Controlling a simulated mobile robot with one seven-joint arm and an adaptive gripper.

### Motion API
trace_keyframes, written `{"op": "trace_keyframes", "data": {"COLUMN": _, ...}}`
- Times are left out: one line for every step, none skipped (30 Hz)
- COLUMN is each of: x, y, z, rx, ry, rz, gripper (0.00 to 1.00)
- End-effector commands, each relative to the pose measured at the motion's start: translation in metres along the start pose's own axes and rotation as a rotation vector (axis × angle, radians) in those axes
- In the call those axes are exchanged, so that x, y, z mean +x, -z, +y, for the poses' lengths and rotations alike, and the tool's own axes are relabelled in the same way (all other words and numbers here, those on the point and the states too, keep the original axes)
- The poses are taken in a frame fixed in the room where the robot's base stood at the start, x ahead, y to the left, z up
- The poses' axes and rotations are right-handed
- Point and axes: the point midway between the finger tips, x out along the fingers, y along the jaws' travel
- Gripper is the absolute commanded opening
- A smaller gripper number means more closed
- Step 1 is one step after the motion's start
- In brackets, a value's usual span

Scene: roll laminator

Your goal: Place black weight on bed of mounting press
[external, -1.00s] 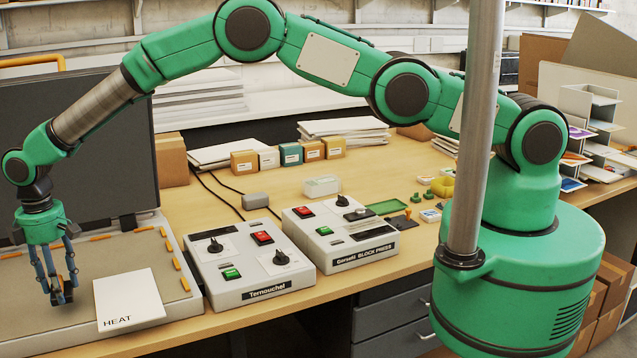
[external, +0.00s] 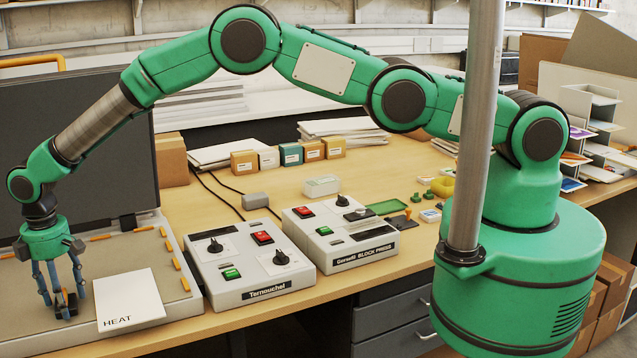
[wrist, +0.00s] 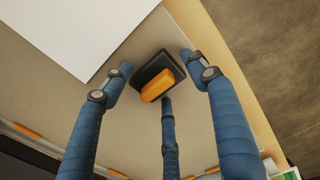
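The black weight (wrist: 165,68) has an orange handle (wrist: 152,86) and sits on the beige bed (external: 130,250) of the mounting press, beside the white HEAT sheet. It also shows low between the fingers in the external view (external: 66,304). My gripper (wrist: 160,72) has three blue fingers spread around the weight, with small gaps at the side fingers in the wrist view. The gripper is open. It hangs over the left part of the bed in the external view (external: 60,300). Contact at the rear finger cannot be told.
The white HEAT sheet (external: 129,299) lies at the bed's front edge. The dark raised press lid (external: 80,140) stands behind. Two control boxes, Ternouchel (external: 250,262) and a block press (external: 341,238), stand to the right. Orange strips line the bed's edges.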

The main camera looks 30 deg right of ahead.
Motion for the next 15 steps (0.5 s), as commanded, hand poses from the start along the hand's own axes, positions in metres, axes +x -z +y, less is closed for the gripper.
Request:
{"op": "trace_keyframes", "data": {"x": -0.0008, "y": 0.0003, "z": 0.0001, "rx": 0.000, "ry": 0.000, "rz": 0.001, "gripper": 0.65}}
{"op": "trace_keyframes", "data": {"x": -0.0009, "y": 0.0003, "z": 0.0001, "rx": 0.000, "ry": 0.000, "rz": 0.001, "gripper": 0.65}}
{"op": "trace_keyframes", "data": {"x": -0.0009, "y": 0.0003, "z": 0.0002, "rx": 0.000, "ry": 0.000, "rz": 0.001, "gripper": 0.65}}
{"op": "trace_keyframes", "data": {"x": -0.0010, "y": 0.0004, "z": 0.0002, "rx": 0.000, "ry": 0.000, "rz": 0.001, "gripper": 0.65}}
{"op": "trace_keyframes", "data": {"x": -0.0010, "y": 0.0004, "z": 0.0002, "rx": 0.000, "ry": 0.000, "rz": 0.001, "gripper": 0.65}}
{"op": "trace_keyframes", "data": {"x": -0.0010, "y": 0.0004, "z": 0.0002, "rx": 0.000, "ry": 0.000, "rz": 0.001, "gripper": 0.65}}
{"op": "trace_keyframes", "data": {"x": -0.0009, "y": 0.0004, "z": 0.0002, "rx": 0.000, "ry": 0.000, "rz": 0.001, "gripper": 0.65}}
{"op": "trace_keyframes", "data": {"x": -0.0010, "y": 0.0004, "z": 0.0002, "rx": 0.000, "ry": 0.000, "rz": 0.001, "gripper": 0.65}}
{"op": "trace_keyframes", "data": {"x": -0.0012, "y": 0.0004, "z": 0.0002, "rx": 0.000, "ry": 0.000, "rz": 0.001, "gripper": 0.65}}
{"op": "trace_keyframes", "data": {"x": -0.0014, "y": 0.0004, "z": 0.0002, "rx": 0.000, "ry": 0.000, "rz": 0.001, "gripper": 0.65}}
{"op": "trace_keyframes", "data": {"x": -0.0017, "y": 0.0004, "z": 0.0002, "rx": 0.000, "ry": 0.000, "rz": 0.001, "gripper": 0.65}}
{"op": "trace_keyframes", "data": {"x": -0.0024, "y": 0.0004, "z": 0.0002, "rx": 0.000, "ry": 0.000, "rz": 0.001, "gripper": 0.65}}
{"op": "trace_keyframes", "data": {"x": -0.0031, "y": 0.0005, "z": 0.0002, "rx": 0.000, "ry": 0.000, "rz": 0.001, "gripper": 0.65}}
{"op": "trace_keyframes", "data": {"x": -0.0039, "y": 0.0005, "z": 0.0002, "rx": 0.000, "ry": -0.001, "rz": 0.001, "gripper": 0.65}}
{"op": "trace_keyframes", "data": {"x": -0.0053, "y": 0.0006, "z": 0.0003, "rx": 0.000, "ry": -0.001, "rz": 0.001, "gripper": 0.65}}
